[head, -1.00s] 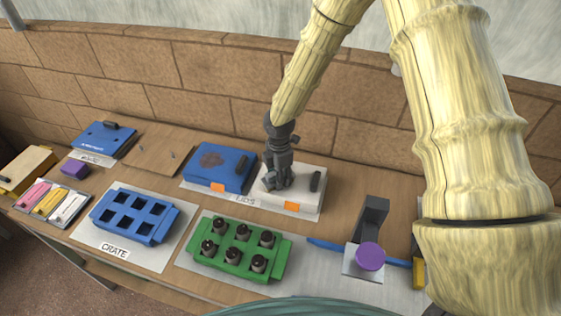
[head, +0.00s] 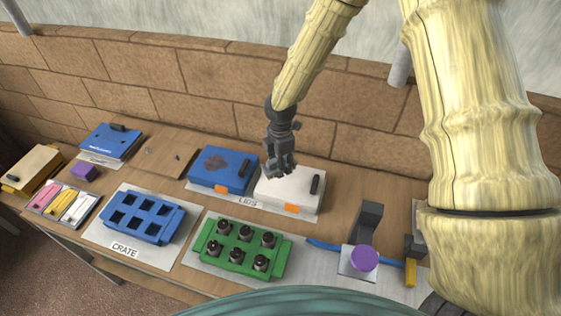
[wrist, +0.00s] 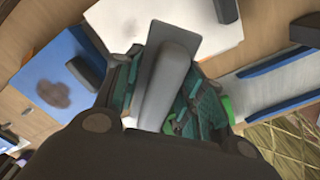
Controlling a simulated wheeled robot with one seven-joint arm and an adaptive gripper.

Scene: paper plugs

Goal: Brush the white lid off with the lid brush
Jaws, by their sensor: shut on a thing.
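The white lid (head: 283,190) lies flat on the table, with a dark handle at its right side and an orange tag (head: 292,208) at its front. No dirt shows on the part of it that I see. My gripper (head: 281,168) is over its back left part, shut on a grey tool with a flat dark head, apparently the lid brush (wrist: 165,90). In the wrist view the brush head overlaps the white lid (wrist: 125,18). I cannot tell whether they touch. My fingers hide part of the handle.
A blue lid (head: 232,180) with a brown stain lies just left. In front are a green rack (head: 241,264) with several dark plugs and a blue crate (head: 148,232). A grey stand (head: 369,218) with a purple knob (head: 364,258) and a yellow-handled tool (head: 410,273) are right.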

